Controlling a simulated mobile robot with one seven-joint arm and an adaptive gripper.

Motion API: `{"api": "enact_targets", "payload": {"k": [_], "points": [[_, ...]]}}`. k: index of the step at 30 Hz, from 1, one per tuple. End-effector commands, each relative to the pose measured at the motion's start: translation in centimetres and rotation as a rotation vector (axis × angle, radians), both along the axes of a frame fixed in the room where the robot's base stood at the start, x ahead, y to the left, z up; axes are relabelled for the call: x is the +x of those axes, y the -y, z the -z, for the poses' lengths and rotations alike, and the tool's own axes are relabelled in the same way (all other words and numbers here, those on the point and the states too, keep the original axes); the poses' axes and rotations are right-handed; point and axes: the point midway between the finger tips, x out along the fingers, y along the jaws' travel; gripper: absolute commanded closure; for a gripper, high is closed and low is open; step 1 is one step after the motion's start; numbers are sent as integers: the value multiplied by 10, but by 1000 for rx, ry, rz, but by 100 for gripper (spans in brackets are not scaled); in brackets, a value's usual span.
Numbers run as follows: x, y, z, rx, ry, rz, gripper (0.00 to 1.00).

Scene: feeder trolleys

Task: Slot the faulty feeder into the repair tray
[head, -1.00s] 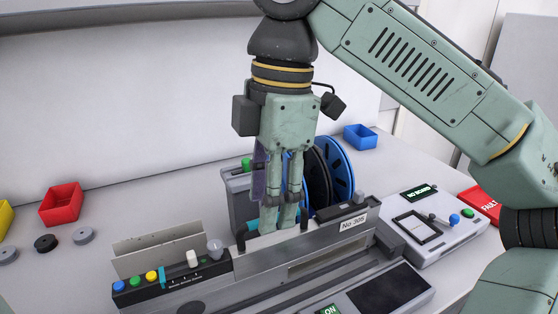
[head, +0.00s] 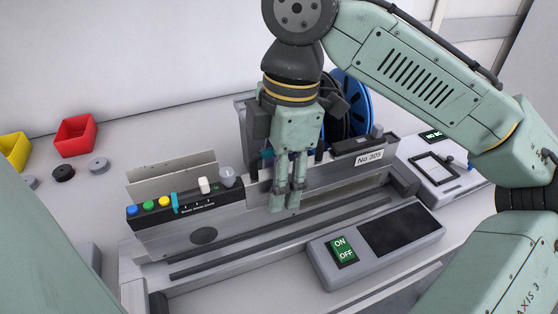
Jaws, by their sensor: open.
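A long grey feeder unit (head: 232,209) labelled "No 305" (head: 369,157) stands upright across the middle of the head view. It has colored buttons (head: 149,205) at its left end. A blue reel (head: 353,97) and a dark reel show behind it, partly covered by my arm. My gripper (head: 286,208) points down in front of the feeder's near face, its fingers open with nothing seen between them. I cannot tell if they touch the feeder. No repair tray or fault marking can be made out now; my arm covers part of the right side.
A grey switch box (head: 375,243) with a green ON/OFF switch lies in front, beside dark rails (head: 270,240). A panel with a small screen (head: 440,170) is at right.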

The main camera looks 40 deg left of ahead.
Motion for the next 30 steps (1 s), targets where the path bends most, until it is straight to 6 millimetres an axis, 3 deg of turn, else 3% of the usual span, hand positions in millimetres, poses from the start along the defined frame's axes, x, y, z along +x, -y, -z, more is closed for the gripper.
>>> {"api": "enact_targets", "payload": {"k": [9,27,30], "points": [[0,0,2,1,-1,0,58],[0,0,2,0,0,0,98],[0,0,2,0,0,0,100]]}}
